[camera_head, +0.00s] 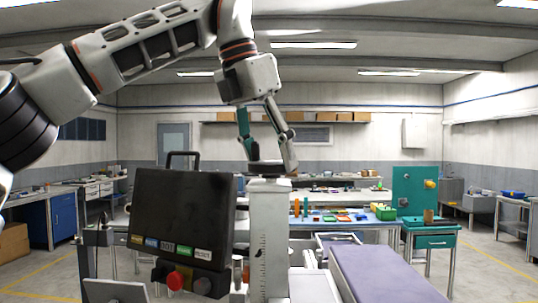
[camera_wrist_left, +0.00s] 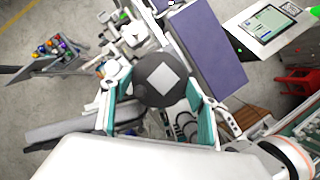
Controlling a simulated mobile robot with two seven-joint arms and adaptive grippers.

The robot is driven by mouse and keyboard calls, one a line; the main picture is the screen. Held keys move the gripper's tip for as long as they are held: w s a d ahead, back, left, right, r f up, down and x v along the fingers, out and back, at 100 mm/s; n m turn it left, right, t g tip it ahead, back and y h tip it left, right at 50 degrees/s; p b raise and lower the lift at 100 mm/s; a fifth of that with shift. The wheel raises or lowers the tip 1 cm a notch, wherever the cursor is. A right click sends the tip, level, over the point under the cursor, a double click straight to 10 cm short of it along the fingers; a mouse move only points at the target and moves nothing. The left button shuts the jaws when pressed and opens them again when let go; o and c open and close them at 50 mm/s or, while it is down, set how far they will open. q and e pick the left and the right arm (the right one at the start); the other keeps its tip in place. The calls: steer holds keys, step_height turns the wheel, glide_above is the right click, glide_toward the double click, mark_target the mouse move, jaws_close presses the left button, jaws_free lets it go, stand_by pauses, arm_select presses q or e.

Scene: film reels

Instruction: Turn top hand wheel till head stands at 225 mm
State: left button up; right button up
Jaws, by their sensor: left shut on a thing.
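The top hand wheel (camera_head: 265,168) is a dark disc on top of a white column (camera_head: 272,215). In the left wrist view the wheel (camera_wrist_left: 150,90) shows from above, with a pale square at its middle. My left gripper (camera_head: 267,160) points down from above, its teal-padded fingers on either side of the wheel and shut on it. A scale with small marks (camera_head: 262,240) runs down the column; its reading is too small to tell. A black box (camera_head: 185,205) with a handle, labels and a red button is left of the column; I cannot tell whether it is the head. My right gripper is not in view.
A purple padded bench (camera_head: 385,272) lies right of the column. A teal cabinet (camera_head: 430,242) and a long worktable with small coloured parts (camera_head: 345,217) stand behind. In the left wrist view, a tablet-like screen (camera_wrist_left: 267,24) is at upper right. Open floor shows at far right.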

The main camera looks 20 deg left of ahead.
arm_select(q)
steer(key=o, duration=1.1)
steer(key=v, duration=1.2)
steer(key=shift+s, duration=0.1)
